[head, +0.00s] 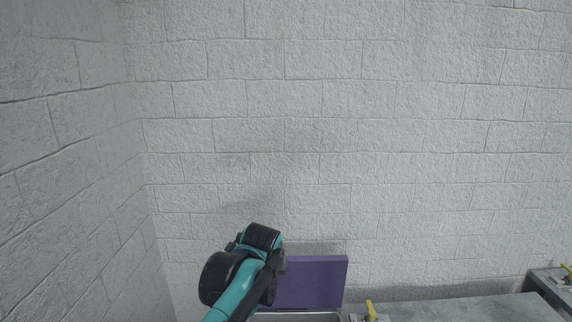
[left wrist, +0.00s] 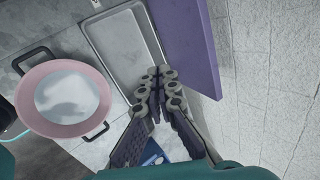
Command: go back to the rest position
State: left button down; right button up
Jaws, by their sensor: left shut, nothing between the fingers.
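My left arm (head: 235,290) rises from the bottom of the head view, in front of the purple board. Its gripper is mostly hidden behind the wrist there. In the left wrist view my left gripper (left wrist: 162,76) is shut and empty, with its fingertips together. It appears over the edge of a metal tray (left wrist: 97,38), beside the purple board (left wrist: 187,45). I cannot tell its height above them. My right gripper is in neither view.
A pink pan (left wrist: 38,122) with dark handles stands on the grey counter left of the tray. A blue item (left wrist: 152,153) shows between the fingers. A pale block wall (head: 320,130) stands behind. A yellow-topped item (head: 370,311) sits right of the board; the counter (head: 460,309) beyond is clear.

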pick_arm(q)
jog(key=s+a+f+n+b, duration=0.3)
jog(key=s+a+f+n, duration=0.3)
jog(key=s+f+n, duration=0.3)
jog(key=s+a+f+n+b, duration=0.3)
jog(key=s+a+f+n, duration=0.4)
jog(key=s, duration=0.8)
notch_tip(320, 180, down, 2)
jog(key=n, duration=0.3)
jog(key=shift+s+a+n+t, duration=0.25)
jog(key=shift+s+n+t, duration=0.05)
jog(key=shift+s+n, duration=0.1)
